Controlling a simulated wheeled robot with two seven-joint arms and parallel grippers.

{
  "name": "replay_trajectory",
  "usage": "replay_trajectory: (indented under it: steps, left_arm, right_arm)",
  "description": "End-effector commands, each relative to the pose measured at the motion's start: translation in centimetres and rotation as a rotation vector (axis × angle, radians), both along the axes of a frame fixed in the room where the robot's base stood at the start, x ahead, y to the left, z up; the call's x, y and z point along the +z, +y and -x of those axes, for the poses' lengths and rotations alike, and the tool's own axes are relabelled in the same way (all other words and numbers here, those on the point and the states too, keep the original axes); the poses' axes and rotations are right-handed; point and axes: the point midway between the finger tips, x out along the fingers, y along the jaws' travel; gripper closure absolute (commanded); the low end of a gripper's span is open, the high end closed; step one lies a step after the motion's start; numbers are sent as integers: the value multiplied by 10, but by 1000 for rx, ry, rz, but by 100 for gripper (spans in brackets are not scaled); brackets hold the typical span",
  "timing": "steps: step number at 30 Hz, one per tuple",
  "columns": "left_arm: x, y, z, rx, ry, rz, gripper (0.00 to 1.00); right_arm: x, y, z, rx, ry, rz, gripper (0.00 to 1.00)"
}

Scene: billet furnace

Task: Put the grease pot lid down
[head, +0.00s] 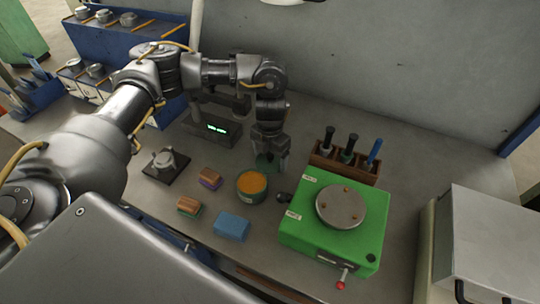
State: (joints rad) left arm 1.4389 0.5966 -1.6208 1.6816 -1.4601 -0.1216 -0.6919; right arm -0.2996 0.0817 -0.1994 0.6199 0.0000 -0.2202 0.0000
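The grease pot (251,187) stands uncovered on the bench, with orange grease showing inside a dark green rim. The dark green grease pot lid (267,163) is just behind the pot, directly under my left gripper (269,154). The gripper points down, and its fingers appear closed on the lid. The fingers partly hide the lid, and I cannot tell whether its underside touches the bench. My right gripper is not in view.
A green machine (315,240) with a round grey plate stands right of the pot. Behind it is a wooden rack (326,164) of tools. A blue block (232,226), two layered blocks (189,206) and a dark-based fixture (164,166) lie left. A display unit (214,132) stands behind.

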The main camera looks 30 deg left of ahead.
Motion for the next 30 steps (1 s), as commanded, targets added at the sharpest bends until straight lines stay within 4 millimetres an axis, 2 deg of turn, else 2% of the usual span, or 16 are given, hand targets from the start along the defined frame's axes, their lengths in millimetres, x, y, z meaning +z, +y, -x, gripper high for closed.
replay_trajectory:
  steps: [1, 4, 10, 14, 30]
  left_arm:
    - [0, 0, 0, 0, 0, 0, 12]
    - [0, 0, 0, 0, 0, 0, 0]
    - [1, 0, 0, 0, 0, 0, 0]
    - [9, 0, -1, -1, -3, 1, 0]
    - [108, 0, -1, 0, -4, 0, 0]
  right_arm:
    - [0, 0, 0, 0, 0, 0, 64]
    - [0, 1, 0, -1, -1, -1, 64]
    - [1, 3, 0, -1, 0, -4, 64]
    - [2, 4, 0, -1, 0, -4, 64]
    - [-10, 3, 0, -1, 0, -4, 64]
